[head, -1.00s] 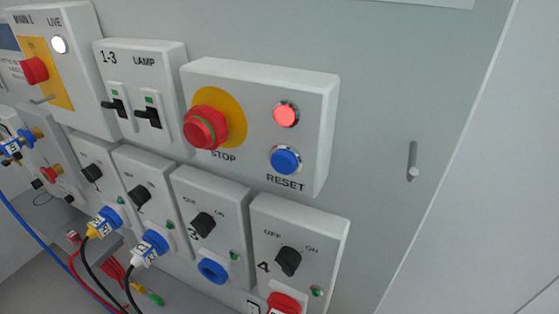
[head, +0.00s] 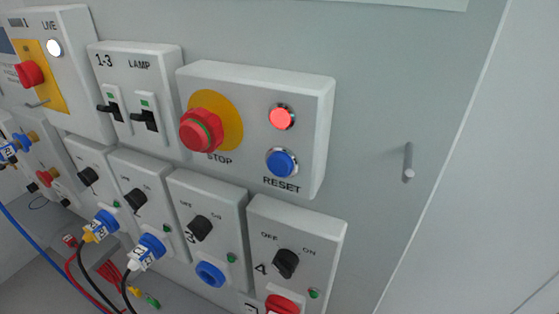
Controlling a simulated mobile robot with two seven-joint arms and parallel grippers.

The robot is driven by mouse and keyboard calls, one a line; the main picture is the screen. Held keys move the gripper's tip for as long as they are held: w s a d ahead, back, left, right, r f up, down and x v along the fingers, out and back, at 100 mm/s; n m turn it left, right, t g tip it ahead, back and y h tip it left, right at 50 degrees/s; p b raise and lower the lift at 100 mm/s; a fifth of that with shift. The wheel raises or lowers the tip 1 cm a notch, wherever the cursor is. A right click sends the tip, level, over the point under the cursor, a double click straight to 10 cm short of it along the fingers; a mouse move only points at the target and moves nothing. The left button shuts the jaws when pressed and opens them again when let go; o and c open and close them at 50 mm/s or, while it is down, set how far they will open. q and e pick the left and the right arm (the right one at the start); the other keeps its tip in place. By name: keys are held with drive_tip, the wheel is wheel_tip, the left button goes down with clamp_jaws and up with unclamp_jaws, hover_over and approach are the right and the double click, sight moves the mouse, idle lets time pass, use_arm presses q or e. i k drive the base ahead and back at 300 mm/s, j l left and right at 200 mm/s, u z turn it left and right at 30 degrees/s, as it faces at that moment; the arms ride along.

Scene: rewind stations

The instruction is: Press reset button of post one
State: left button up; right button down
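The blue reset button (head: 282,163) sits on the lower right of a white box (head: 245,82) on the grey panel, above the word RESET. A red lamp (head: 281,117) above it is lit. A red stop knob (head: 201,131) on a yellow disc is on the left of the same box. No marking on this box shows a post number. Neither of my grippers is in the head view, and nothing covers the button.
Below are boxes with black rotary switches (head: 286,264) and sockets; blue plugs (head: 149,248) with cables fill some. A grey peg (head: 408,163) sticks out at right. The panel around the peg is bare.

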sight(278, 164)
drive_tip(key=k+j+z, duration=0.1)
drive_tip(key=j, duration=0.3)
drive_tip(key=j+z, duration=0.1)
drive_tip(key=j, duration=0.35)
drive_tip(key=k+j+z, duration=0.1)
drive_tip(key=j, duration=0.3)
drive_tip(key=k+j+z, duration=0.15)
drive_tip(key=j, duration=0.25)
drive_tip(key=k+j+z, duration=0.1)
drive_tip(key=j, duration=0.25)
drive_tip(key=k, duration=0.1)
